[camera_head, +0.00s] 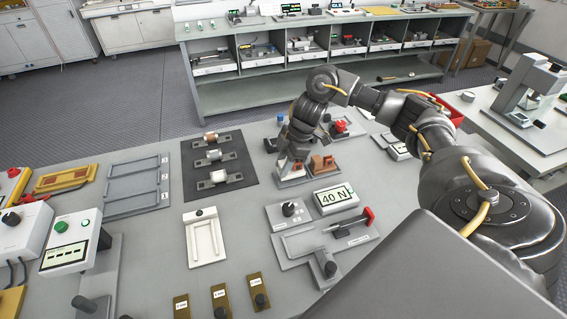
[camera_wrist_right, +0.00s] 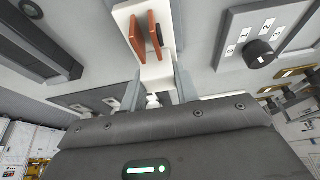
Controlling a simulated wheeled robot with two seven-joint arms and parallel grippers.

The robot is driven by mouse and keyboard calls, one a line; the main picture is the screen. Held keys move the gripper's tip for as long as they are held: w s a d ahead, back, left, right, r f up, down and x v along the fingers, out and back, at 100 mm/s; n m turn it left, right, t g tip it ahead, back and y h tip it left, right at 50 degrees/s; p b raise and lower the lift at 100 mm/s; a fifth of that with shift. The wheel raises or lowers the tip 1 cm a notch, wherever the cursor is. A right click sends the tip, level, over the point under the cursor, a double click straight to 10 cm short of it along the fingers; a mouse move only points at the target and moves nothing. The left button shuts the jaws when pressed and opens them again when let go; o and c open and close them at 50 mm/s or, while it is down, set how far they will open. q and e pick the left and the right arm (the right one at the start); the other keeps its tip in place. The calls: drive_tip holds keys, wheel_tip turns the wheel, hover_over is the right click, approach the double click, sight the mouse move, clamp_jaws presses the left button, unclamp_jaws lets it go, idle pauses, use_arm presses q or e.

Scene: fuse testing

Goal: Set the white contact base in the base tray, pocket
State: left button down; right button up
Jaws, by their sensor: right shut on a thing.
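The white contact base (camera_wrist_right: 158,70), with two upright copper-brown plates, is between the two fingers of my right gripper (camera_wrist_right: 158,92) in the wrist view. In the head view my right gripper (camera_head: 290,158) is low over a grey fixture at the back right of the table, shut on the white base, which the fingers partly hide. I cannot tell whether the base touches the fixture. A grey tray with three numbered pockets (camera_head: 137,187), probably the base tray, lies at the left; its pockets look empty. My left gripper is not in view.
A dark mat (camera_head: 243,178) with several cylindrical parts on brackets lies between the tray and my right gripper. A copper-coloured block (camera_head: 322,164) stands beside the gripper. A white slotted plate (camera_head: 205,237) and a 40 N display (camera_head: 336,196) are nearer me. Bare table surrounds the plate.

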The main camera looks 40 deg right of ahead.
sight(296, 169)
drive_tip(key=shift+f+b, duration=0.3)
drive_tip(key=shift+f, duration=0.35)
drive_tip(key=o, duration=1.2)
drive_tip(key=p+v, duration=0.1)
drive_tip(key=v, duration=0.9)
drive_tip(key=shift+s+d+r+p, duration=0.1)
drive_tip(key=shift+r+p, duration=0.2)
drive_tip(key=shift+r, duration=0.05)
